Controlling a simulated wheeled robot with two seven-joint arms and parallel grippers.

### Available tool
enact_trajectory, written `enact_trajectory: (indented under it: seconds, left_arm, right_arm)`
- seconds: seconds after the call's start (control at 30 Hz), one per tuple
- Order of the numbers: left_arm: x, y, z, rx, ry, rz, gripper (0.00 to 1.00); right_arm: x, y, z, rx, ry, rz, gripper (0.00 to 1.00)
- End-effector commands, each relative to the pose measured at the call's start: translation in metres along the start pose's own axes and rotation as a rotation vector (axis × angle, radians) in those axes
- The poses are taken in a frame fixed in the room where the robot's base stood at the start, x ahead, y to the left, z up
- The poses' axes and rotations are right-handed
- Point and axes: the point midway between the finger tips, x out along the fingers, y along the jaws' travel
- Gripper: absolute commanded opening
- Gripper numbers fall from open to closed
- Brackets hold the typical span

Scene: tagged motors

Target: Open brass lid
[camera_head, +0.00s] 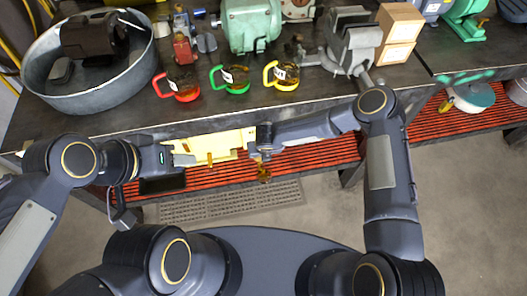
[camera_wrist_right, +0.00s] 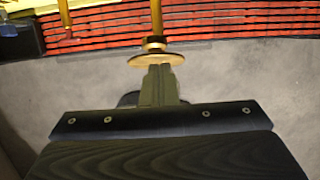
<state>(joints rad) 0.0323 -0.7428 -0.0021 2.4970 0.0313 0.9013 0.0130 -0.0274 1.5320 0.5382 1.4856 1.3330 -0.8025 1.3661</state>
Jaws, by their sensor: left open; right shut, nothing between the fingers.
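A brass disc (camera_wrist_right: 155,60), which looks like the brass lid, sits on a brass stem in the right wrist view. A small brass piece also shows at the end of my right arm in the head view (camera_head: 264,173). My right gripper (camera_wrist_right: 159,78) is shut and empty, its fingertips right at the disc's near edge; I cannot tell whether they touch. A pale yellow body (camera_head: 225,143) lies along the bench front, with a second brass stem (camera_head: 210,158) on it. My left gripper (camera_head: 180,156) is open at its left end; its fingers are hard to make out.
The workbench (camera_head: 120,123) carries a metal tub (camera_head: 142,88) with a black motor, a green motor (camera_head: 250,25), a vise (camera_head: 350,45) and cardboard boxes (camera_head: 398,22). Red, green and yellow ringed pieces (camera_head: 182,88) stand near its edge. A red slatted shelf (camera_head: 320,155) lies below.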

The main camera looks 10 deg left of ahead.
Motion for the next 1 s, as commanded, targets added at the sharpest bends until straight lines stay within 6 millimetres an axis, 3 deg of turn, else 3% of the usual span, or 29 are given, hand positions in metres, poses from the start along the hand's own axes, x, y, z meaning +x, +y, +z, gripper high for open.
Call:
enact_trajectory:
  seconds: [1.0]
  left_arm:
    - [0.001,-0.0005,0.0003,0.0,0.001,0.0,0.45]
  right_arm:
    - [-0.0004,0.0002,0.0087,0.0,-0.014,0.002,0.0]
